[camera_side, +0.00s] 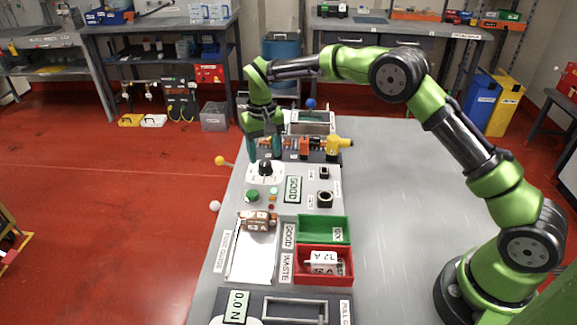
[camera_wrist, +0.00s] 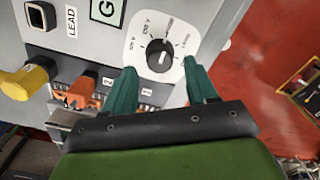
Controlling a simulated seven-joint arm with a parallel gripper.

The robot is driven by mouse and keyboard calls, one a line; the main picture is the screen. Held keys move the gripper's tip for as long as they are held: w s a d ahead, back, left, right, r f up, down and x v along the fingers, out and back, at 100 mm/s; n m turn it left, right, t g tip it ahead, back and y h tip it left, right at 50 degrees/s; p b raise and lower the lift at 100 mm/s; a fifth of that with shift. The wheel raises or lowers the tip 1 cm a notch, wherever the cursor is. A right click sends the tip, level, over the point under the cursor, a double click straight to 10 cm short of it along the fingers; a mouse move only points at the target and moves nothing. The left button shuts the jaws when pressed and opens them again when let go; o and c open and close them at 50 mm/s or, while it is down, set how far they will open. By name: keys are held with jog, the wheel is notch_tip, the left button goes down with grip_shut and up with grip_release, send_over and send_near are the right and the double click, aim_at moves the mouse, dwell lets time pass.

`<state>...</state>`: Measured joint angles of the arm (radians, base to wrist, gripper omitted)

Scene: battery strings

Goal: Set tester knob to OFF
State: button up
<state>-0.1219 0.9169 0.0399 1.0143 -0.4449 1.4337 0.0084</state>
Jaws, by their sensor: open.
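The tester knob (camera_wrist: 162,55) is a round black knob with a light pointer mark, on a white dial plate (camera_wrist: 178,22) with printed settings around it. In the side view the knob (camera_side: 265,167) stands on the grey console. My gripper (camera_wrist: 160,80) has two teal fingers spread apart, with the knob beyond and between their tips, not visibly touched. In the side view my gripper (camera_side: 264,158) is over the knob, pointing down.
A yellow connector (camera_wrist: 25,80) and an orange connector (camera_wrist: 78,92) are near the knob. A GOOD display (camera_side: 293,189), a green button (camera_side: 252,195), a green bin (camera_side: 322,222) and a red bin (camera_side: 338,279) are on the console. The grey table (camera_side: 390,190) at right is clear.

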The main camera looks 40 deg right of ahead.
aim_at(265, 162)
jog(key=shift+f, duration=1.6)
jog(key=c, duration=0.9)
jog(key=m, duration=0.5)
jog(key=shift+m, duration=0.4)
jog(key=m, duration=0.3)
jog(key=shift+a, duration=0.1)
jog(key=m, duration=0.2)
jog(key=shift+m, duration=0.4)
